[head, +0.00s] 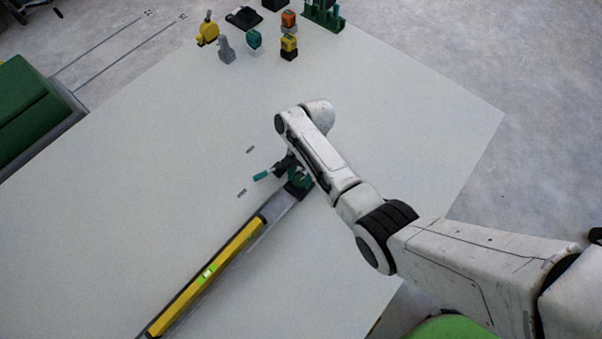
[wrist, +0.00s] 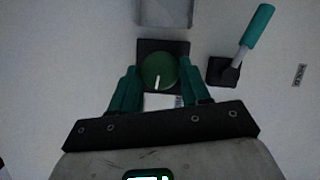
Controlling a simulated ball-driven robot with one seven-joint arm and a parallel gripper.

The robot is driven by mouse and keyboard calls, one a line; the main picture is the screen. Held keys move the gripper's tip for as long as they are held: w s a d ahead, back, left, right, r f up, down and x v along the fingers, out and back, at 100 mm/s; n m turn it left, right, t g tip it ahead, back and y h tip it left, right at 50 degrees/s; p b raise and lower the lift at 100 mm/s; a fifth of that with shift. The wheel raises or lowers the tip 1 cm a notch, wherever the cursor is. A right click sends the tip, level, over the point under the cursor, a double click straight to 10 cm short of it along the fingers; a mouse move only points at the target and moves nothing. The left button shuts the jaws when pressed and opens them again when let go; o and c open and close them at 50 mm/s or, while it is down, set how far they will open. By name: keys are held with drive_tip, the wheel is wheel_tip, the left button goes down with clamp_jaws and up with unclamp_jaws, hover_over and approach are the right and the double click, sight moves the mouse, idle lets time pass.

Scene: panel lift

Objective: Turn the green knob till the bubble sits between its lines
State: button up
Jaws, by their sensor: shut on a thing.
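The green knob (wrist: 158,68) sits on a dark square base, with a white mark on its lower edge in the wrist view. My gripper (wrist: 160,78) has its teal fingers on either side of the knob, shut on it. In the head view my gripper (head: 292,170) is at the upper end of a grey beam, partly hiding the green knob (head: 301,181). A yellow level (head: 230,251) lies along the beam. Its bright green vial (head: 207,272) shows a pale bubble near the middle. The lines are too small to place the bubble against them.
A teal-handled lever (wrist: 257,27) stands right of the knob in the wrist view; it shows left of my gripper in the head view (head: 262,175). Small coloured parts, including a yellow one (head: 208,31), stand at the table's far edge. The table (head: 150,150) is clear left of the beam.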

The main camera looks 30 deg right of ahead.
drive_tip(key=shift+n+g, duration=0.3)
drive_tip(key=shift+n, duration=0.7)
drive_tip(key=o, duration=1)
drive_tip(key=shift+r+h, duration=0.1)
drive_tip(key=shift+h, duration=0.2)
drive_tip(key=p+v, duration=0.3)
drive_tip(key=v, duration=0.7)
drive_tip(key=shift+w+d+r+p, duration=0.15)
drive_tip(key=shift+r+p, duration=0.1)
drive_tip(key=shift+p, duration=0.15)
